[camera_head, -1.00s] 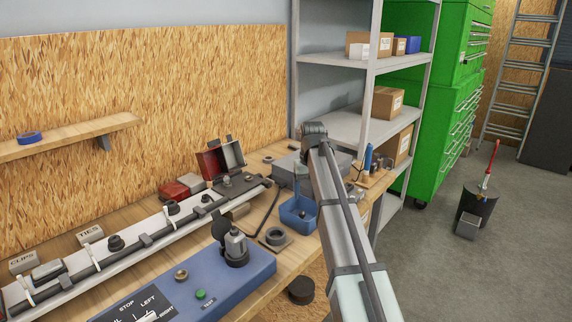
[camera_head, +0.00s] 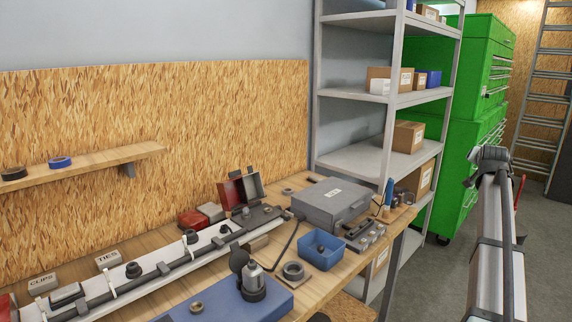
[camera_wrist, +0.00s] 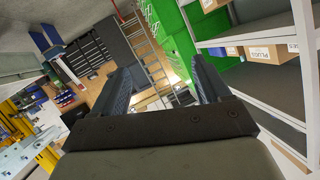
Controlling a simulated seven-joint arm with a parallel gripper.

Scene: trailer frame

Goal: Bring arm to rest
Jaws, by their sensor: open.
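My arm shows at the right of the head view, raised beside the workbench (camera_head: 322,282) and clear of it. Its end, where my gripper sits, is turned away in that view and the fingers are hidden. In the wrist view my gripper (camera_wrist: 162,88) has its two dark fingers spread apart with nothing between them. Past the fingers are a ladder and the room, seen tilted. On the bench are a trailer frame rail (camera_head: 160,272) with black fittings, a blue test box (camera_head: 225,305) and a blue bin (camera_head: 320,250).
A grey case (camera_head: 332,200) and an open red box (camera_head: 240,190) stand at the back of the bench. Grey shelving (camera_head: 365,160) with cartons and a green tool cabinet (camera_head: 485,100) stand behind, to the right. The floor (camera_head: 436,272) between bench and arm looks clear.

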